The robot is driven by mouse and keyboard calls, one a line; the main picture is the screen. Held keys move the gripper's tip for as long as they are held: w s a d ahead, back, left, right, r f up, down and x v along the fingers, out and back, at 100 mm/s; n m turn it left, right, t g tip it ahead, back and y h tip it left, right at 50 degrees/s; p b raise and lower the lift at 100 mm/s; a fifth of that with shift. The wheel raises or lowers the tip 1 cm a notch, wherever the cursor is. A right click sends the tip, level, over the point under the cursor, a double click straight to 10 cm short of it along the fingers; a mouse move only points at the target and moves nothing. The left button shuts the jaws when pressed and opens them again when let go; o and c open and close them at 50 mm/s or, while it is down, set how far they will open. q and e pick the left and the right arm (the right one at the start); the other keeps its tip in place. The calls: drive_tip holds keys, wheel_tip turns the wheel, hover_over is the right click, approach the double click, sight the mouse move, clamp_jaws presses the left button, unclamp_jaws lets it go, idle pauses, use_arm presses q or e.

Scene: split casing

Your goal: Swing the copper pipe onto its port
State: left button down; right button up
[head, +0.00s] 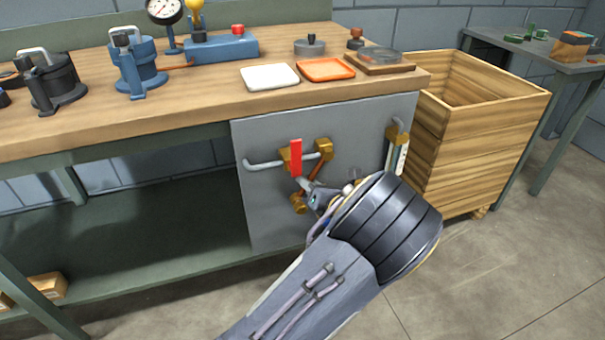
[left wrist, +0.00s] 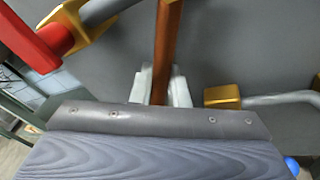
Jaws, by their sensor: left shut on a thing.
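The copper pipe (head: 324,182) is on the grey panel below the bench top, slanting down from a brass fitting (head: 323,148). My left gripper (head: 315,194) is at the pipe. In the left wrist view, the copper pipe (left wrist: 168,50) stands between the two pale fingers (left wrist: 160,88), which are shut on it. A brass end piece (left wrist: 222,97) on a grey pipe lies right of the fingers, apart from the copper pipe. Another brass piece (head: 299,204) sits low on the panel. I cannot tell which brass piece is the port; the pipe's ends are partly hidden. My right gripper is out of view.
A red valve handle (head: 296,157) stands close to the gripper; it also shows in the left wrist view (left wrist: 38,40). A brass fitting with a white tag (head: 398,140) is at the panel's right. A wooden crate (head: 490,140) stands right of the bench.

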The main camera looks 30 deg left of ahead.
use_arm(q)
drive_tip(key=shift+w+d+f+n+h+p, duration=0.25)
drive_tip(key=shift+w+d+n+h, duration=0.15)
drive_tip(key=shift+w+d+n, duration=0.35)
drive_tip(key=shift+w+d+f+n+h+p, duration=0.3)
drive_tip(key=shift+w+n+h, duration=0.15)
drive_tip(key=shift+n, duration=0.55)
drive_tip(key=shift+w+d+f+n+h+p, duration=0.3)
drive_tip(key=shift+w+d+n, duration=0.3)
drive_tip(key=shift+n, duration=0.25)
drive_tip(key=shift+t, duration=0.3)
drive_tip(key=c, duration=1.7)
unclamp_jaws()
drive_tip(key=shift+w+r, duration=0.1)
drive_tip(key=p+v, duration=0.2)
drive_tip(key=v, duration=0.6)
drive_tip(key=shift+a, duration=0.15)
